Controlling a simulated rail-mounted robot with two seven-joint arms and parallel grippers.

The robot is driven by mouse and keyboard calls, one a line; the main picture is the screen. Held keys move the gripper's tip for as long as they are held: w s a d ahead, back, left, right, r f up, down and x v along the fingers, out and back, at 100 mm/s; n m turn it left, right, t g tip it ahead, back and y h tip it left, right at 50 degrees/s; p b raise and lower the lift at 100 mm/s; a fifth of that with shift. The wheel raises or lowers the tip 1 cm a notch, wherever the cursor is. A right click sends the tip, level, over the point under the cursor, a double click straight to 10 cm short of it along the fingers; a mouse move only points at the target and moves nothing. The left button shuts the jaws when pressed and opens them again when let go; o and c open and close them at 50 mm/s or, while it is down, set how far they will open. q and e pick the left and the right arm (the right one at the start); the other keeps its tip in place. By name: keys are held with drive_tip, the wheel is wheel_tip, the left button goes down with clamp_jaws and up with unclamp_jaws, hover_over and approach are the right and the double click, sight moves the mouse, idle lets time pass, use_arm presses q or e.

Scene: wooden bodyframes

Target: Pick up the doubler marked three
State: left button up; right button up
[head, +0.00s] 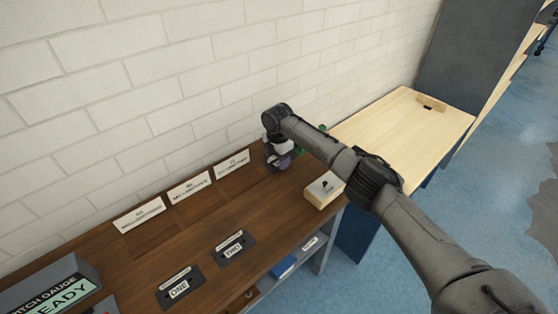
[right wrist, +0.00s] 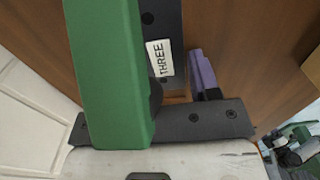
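The doubler marked three (right wrist: 164,58) is a dark plate with a white label, in the right wrist view. It lies between the green finger (right wrist: 112,75) and the purple finger (right wrist: 204,76) of my right gripper (right wrist: 172,80). The fingers stand apart with the plate between them. I cannot tell whether they press on it. In the head view my right gripper (head: 284,160) is low over the far end of the brown table, close to the wall, and I see no plate there. My left gripper is not in view.
Doublers marked one (head: 179,288) and two (head: 233,246) lie on the brown table (head: 205,262). Several white signs (head: 189,187) stand along the wall. A small box with a black knob (head: 323,190) sits at the table's right end. A pale bench (head: 400,125) lies beyond.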

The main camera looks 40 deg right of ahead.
drive_tip(key=c, duration=0.6)
drive_tip(key=shift+c, duration=0.2)
drive_tip(key=shift+r, duration=0.15)
drive_tip(key=shift+r+p, duration=0.45)
drive_tip(key=shift+r, duration=0.2)
wheel_tip(320, 180, up, 3)
drive_tip(key=shift+f+p, duration=0.2)
drive_tip(key=shift+p, duration=0.45)
drive_tip(key=s+a+p, duration=0.1)
drive_tip(key=s+a, duration=0.1)
drive_tip(key=a, duration=0.3)
drive_tip(key=s+a+p, duration=0.2)
drive_tip(key=a, duration=0.3)
drive_tip(key=s+a+p, duration=0.1)
drive_tip(key=s+a, duration=0.1)
drive_tip(key=a, duration=0.3)
drive_tip(key=shift+s+a+f, duration=0.2)
drive_tip(key=shift+f, duration=0.1)
drive_tip(key=shift+s+a+p, duration=0.25)
drive_tip(key=shift+a+p, duration=0.2)
drive_tip(key=shift+a, duration=0.15)
drive_tip(key=shift+p, duration=0.35)
drive_tip(key=shift+p, duration=0.35)
